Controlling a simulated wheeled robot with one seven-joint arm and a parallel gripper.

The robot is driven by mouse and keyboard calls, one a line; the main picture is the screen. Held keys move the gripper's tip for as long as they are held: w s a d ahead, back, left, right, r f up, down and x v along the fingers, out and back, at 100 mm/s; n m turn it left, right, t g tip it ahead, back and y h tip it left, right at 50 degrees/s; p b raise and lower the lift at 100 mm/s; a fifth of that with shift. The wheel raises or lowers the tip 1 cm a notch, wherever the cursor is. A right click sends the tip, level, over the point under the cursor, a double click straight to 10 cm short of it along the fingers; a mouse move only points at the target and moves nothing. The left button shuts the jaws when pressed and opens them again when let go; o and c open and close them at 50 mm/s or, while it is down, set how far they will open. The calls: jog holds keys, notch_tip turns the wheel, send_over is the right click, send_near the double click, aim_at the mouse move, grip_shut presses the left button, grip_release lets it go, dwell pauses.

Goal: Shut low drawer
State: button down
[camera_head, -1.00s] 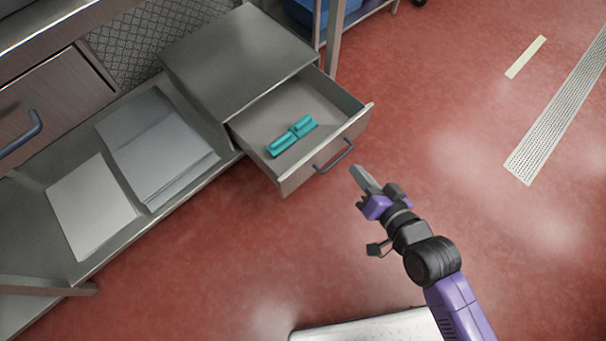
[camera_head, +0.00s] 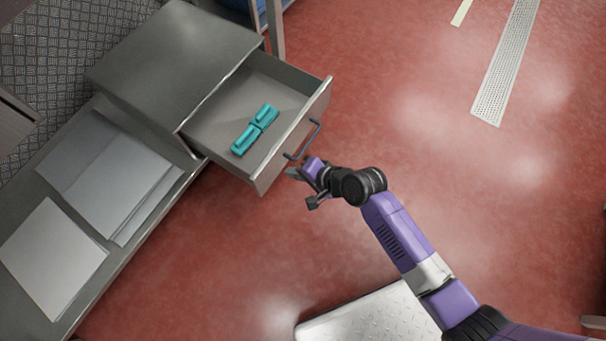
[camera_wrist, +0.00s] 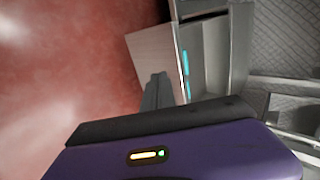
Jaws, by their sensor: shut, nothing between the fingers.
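The low drawer (camera_head: 228,150) is pulled out of its grey metal cabinet (camera_head: 180,58) in the head view. Its front carries a dark bar handle (camera_head: 304,141). A teal object (camera_head: 255,130) lies inside the drawer. My gripper (camera_head: 292,173) is shut and empty, close to the lower part of the drawer front and near the handle. I cannot tell whether it touches. In the wrist view, my gripper's fingers (camera_wrist: 157,92) point toward the drawer front (camera_wrist: 155,56), and teal shows inside the drawer (camera_wrist: 185,62).
A low metal shelf (camera_head: 150,225) with white and grey flat sheets (camera_head: 55,255) extends to the lower left of the cabinet. A table leg (camera_head: 275,30) and a blue bin stand behind the drawer.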

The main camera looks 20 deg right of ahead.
aim_at(269, 164)
jog(key=w+a, duration=0.1)
jog(key=w+a+f+b, duration=0.2)
jog(key=w, duration=0.1)
jog(key=shift+w+a, duration=0.3)
jog(key=shift+w, duration=0.15)
